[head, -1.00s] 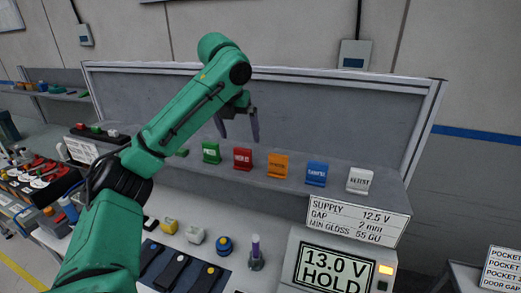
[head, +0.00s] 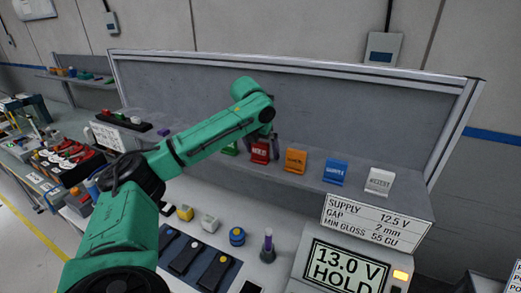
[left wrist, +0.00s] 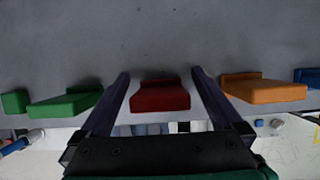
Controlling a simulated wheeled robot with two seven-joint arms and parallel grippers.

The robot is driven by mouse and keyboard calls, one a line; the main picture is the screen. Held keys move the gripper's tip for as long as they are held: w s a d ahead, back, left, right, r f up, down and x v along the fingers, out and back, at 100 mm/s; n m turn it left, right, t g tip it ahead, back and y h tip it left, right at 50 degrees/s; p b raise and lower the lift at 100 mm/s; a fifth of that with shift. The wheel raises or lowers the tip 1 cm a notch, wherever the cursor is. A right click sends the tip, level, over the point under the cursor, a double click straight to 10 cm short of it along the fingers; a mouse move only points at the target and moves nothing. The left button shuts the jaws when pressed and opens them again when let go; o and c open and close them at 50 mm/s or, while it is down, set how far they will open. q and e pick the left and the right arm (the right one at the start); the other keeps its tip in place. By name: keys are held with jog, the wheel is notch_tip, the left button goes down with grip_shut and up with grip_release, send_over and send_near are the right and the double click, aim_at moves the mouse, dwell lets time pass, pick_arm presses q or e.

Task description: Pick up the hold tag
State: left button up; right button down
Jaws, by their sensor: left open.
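The red hold tag (head: 260,152) stands on the grey shelf in the head view, between a green tag and an orange tag; its lettering is too small to read surely. My left gripper (head: 267,146) is open at the red tag. In the left wrist view the red tag (left wrist: 160,96) lies between the two open fingers of my left gripper (left wrist: 159,74), with a gap on each side. My right gripper is not in view.
A green tag (left wrist: 65,104) and an orange tag (left wrist: 262,88) flank the fingers closely. A blue tag (head: 335,172) and a white tag (head: 379,181) stand farther right on the shelf (head: 408,203). A grey panel (head: 330,110) rises behind.

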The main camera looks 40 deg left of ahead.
pick_arm(q)
jog(key=shift+s, duration=0.15)
jog(key=c, duration=1.3)
jog(key=shift+c, duration=0.3)
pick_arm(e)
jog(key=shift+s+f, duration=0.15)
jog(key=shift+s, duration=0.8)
